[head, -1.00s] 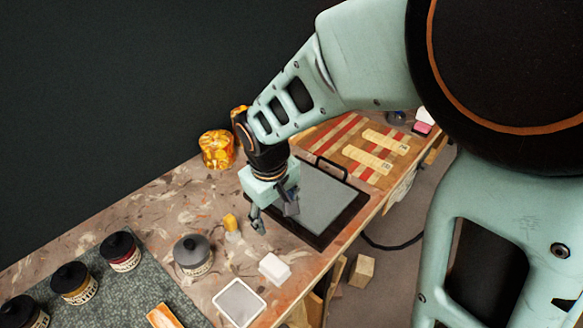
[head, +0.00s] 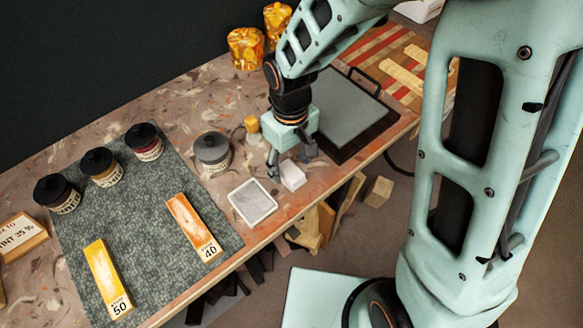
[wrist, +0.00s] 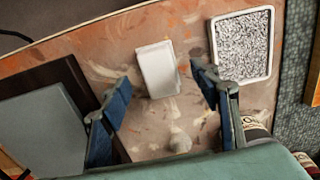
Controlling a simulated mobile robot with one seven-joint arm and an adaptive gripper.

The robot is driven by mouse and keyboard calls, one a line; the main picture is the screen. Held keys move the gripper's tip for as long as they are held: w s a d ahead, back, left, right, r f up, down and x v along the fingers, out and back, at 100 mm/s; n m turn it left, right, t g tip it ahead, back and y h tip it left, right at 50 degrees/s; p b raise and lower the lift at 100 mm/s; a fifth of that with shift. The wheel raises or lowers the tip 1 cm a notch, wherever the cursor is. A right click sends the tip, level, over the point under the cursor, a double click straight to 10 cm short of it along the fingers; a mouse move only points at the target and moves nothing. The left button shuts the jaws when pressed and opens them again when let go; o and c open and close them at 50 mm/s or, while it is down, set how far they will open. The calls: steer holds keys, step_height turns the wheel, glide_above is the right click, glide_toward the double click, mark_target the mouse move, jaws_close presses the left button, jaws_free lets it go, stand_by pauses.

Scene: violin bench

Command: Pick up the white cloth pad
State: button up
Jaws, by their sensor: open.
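The white cloth pad (head: 292,175) is a small white block lying on the workbench, just right of a small white-rimmed tray. It also shows in the wrist view (wrist: 157,70), upper middle, lying between and beyond the fingertips. My gripper (head: 290,168) is above the bench close to the pad, pointing down. In the wrist view my gripper (wrist: 160,88) has its two fingers wide apart with nothing between them. The pad appears apart from both fingers; the exact height gap cannot be told.
The white-rimmed tray (head: 252,202) holds grey grainy stuff. A grey-lidded jar (head: 213,152) and a small yellow-topped bottle (head: 252,127) stand behind. A dark-framed grey plate (head: 345,108) lies right of my gripper. The bench's front edge is near the pad. Several jars stand on the green mat (head: 150,220).

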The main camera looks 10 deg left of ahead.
mark_target(291, 170)
steer(key=shift+f, duration=1.55)
steer(key=shift+c, duration=0.6)
steer(key=c, duration=1)
steer(key=shift+w+r, duration=0.1)
steer(key=shift+r, duration=0.05)
steer(key=shift+c, duration=0.2)
steer(key=shift+r+p, duration=0.4)
steer(key=shift+r, duration=0.15)
step_height(291, 170, up, 2)
steer(key=shift+r+p, duration=0.1)
steer(key=shift+p, duration=0.75)
steer(key=s+a+r+p, duration=0.2)
steer(key=s+r, duration=0.2)
steer(key=s, duration=0.2)
steer(key=s+a+r+p, duration=0.2)
steer(key=s+r+p, duration=0.1)
steer(key=s+r, duration=0.2)
steer(key=shift+s+r, duration=0.25)
steer(key=shift+s, duration=1)
